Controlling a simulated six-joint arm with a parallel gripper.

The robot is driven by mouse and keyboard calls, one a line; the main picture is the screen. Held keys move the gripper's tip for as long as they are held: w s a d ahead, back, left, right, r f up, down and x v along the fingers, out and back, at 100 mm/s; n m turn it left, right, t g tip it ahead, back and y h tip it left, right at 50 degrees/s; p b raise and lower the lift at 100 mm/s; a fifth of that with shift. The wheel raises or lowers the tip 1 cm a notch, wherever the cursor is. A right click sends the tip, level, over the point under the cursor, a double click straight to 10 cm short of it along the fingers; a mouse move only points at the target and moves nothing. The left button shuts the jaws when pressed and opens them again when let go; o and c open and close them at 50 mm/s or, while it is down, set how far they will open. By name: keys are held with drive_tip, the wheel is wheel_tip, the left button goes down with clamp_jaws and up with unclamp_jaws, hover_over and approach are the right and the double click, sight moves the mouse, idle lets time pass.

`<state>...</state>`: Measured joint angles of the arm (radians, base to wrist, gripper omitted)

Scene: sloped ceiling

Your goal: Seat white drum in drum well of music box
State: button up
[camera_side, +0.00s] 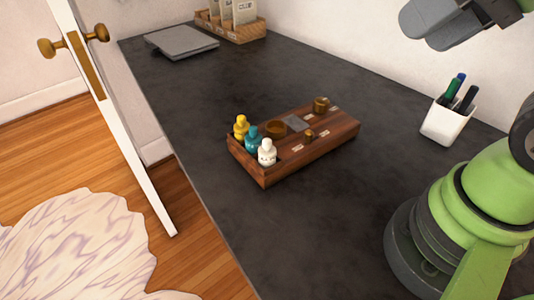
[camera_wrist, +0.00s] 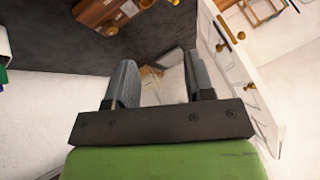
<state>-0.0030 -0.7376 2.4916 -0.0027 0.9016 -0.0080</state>
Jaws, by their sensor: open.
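The white drum (camera_side: 267,153) stands upright at the near left end of the wooden music box (camera_side: 325,140), beside a teal drum (camera_side: 252,140) and a yellow drum (camera_side: 241,127). A round brass-coloured recess (camera_side: 277,128) shows in the box top; I cannot tell for sure that it is the drum well. My gripper (camera_side: 425,32) is high above the counter at the upper right, well away from the box. In the wrist view my gripper (camera_wrist: 160,62) is open with nothing held. Part of the music box (camera_wrist: 95,12) shows at the top there; the white drum cannot be made out.
A white pen cup (camera_side: 450,121) stands at right. A grey flat slab (camera_side: 181,41) and a wooden organiser (camera_side: 232,25) are at the back. The dark counter (camera_side: 205,100) is clear around the box.

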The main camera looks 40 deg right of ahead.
drive_tip(key=w+a+n+g, duration=0.2)
drive_tip(key=w+n+g, duration=0.1)
drive_tip(key=w+n, duration=0.3)
drive_tip(key=n+g+h, duration=0.2)
drive_tip(key=n+g, duration=0.2)
drive_tip(key=n, duration=0.3)
hover_over(267, 140)
wheel_tip(267, 140, down, 17)
drive_tip(key=shift+s+a+r, duration=0.1)
drive_tip(key=shift+s+a, duration=0.05)
drive_tip(key=shift+f, duration=3.05)
clamp_jaws()
